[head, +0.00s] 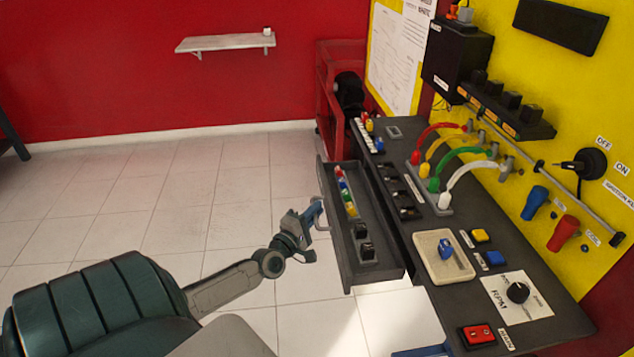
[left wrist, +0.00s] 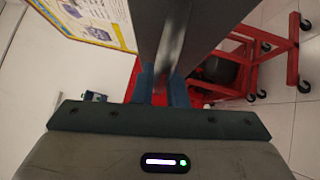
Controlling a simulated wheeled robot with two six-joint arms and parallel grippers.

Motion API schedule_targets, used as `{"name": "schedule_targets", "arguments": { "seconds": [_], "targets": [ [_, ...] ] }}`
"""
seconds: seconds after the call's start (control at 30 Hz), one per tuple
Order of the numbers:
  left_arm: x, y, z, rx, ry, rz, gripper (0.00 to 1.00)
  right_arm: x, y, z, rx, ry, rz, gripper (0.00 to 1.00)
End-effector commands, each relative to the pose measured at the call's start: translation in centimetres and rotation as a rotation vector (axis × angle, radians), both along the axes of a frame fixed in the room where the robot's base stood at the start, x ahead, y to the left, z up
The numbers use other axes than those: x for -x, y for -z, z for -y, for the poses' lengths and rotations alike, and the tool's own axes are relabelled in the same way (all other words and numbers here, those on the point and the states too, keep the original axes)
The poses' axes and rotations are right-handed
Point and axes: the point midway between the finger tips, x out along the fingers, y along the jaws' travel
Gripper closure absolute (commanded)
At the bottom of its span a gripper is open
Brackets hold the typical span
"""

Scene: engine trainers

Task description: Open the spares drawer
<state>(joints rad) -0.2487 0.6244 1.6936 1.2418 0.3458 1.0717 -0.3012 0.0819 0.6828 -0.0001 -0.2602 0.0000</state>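The spares drawer (head: 385,240) stands pulled out from the left side of the dark bench. It holds colored pieces (head: 345,190) in a row and two black blocks (head: 366,241). Its grey handle (head: 321,205) is on the outer face. My left gripper (head: 316,214) is at this handle. In the left wrist view the blue fingers (left wrist: 162,88) stand on either side of the handle bar (left wrist: 170,45) and look shut on it, with the dark drawer front (left wrist: 205,25) close ahead. My right gripper is not recognisable in either view.
The bench top (head: 440,300) carries a beige tray (head: 432,262), buttons, an RPM dial (head: 517,292) and colored cables. A yellow panel (head: 610,110) rises behind it. A red cart (head: 335,85) stands beyond the bench. The tiled floor left of the drawer is clear.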

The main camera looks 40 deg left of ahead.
Motion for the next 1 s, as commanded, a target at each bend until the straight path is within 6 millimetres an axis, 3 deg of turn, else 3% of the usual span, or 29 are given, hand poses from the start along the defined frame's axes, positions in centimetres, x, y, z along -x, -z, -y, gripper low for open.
{"name": "schedule_targets", "arguments": {
  "seconds": [0.03,0.1,0.47,1.0],
  "targets": [
    [0.0,0.1,0.0,0.000,-0.001,-0.001,0.78,0.2,0.0,0.0,0.000,0.000,-0.002,1.00],
    [0.0,0.1,0.0,0.000,-0.001,-0.001,0.68,0.4,0.1,0.0,0.000,0.000,-0.005,1.00],
    [0.5,0.1,0.0,-0.001,-0.001,-0.001,0.68,1.5,0.2,0.0,0.001,0.001,-0.021,1.00],
    [8.8,1.4,1.1,-0.001,0.000,-0.003,0.68,0.8,0.6,0.0,-0.001,0.001,-0.010,1.00]
  ]
}}
